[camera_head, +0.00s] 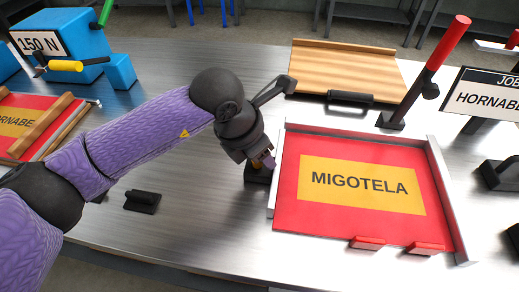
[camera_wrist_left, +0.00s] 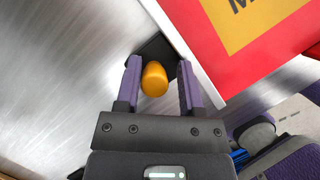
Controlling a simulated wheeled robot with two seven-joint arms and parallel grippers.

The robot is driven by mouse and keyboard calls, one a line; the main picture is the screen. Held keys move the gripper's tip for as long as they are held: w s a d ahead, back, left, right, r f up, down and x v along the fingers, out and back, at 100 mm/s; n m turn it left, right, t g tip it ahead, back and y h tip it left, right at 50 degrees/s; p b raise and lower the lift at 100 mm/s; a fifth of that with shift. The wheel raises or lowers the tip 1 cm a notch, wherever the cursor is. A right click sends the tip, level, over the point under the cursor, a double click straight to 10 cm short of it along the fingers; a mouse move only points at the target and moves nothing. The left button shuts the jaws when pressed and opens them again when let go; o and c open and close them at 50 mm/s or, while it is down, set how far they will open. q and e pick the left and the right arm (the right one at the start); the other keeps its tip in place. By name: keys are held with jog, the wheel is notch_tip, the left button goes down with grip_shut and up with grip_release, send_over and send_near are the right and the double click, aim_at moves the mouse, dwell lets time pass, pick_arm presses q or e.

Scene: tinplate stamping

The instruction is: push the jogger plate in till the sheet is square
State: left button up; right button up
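A red sheet with a yellow MIGOTELA label (camera_head: 350,214) lies flat between raised grey rails at its back and right (camera_head: 440,178). I cannot tell if it is exactly square to them. The jogger plate, a thin pale strip (camera_head: 275,185), runs along the sheet's left edge; it also shows in the left wrist view (camera_wrist_left: 180,42). An orange knob (camera_wrist_left: 154,79) stands on a black base beside the strip. My left gripper (camera_wrist_left: 156,84) is open, with one purple finger on each side of the knob and gaps visible. It also shows in the head view (camera_head: 264,163). My right gripper is not in view.
Two red blocks (camera_head: 368,243) sit at the sheet's front edge. A red-handled lever (camera_head: 430,75) and a wooden board (camera_head: 345,68) stand behind. A black handled piece (camera_head: 143,202) lies left on the metal table. A blue 150 N box (camera_head: 75,48) is at the back left.

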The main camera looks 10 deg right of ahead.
pick_arm(q)
jog(key=p+v, duration=0.3)
jog(key=v, duration=0.7)
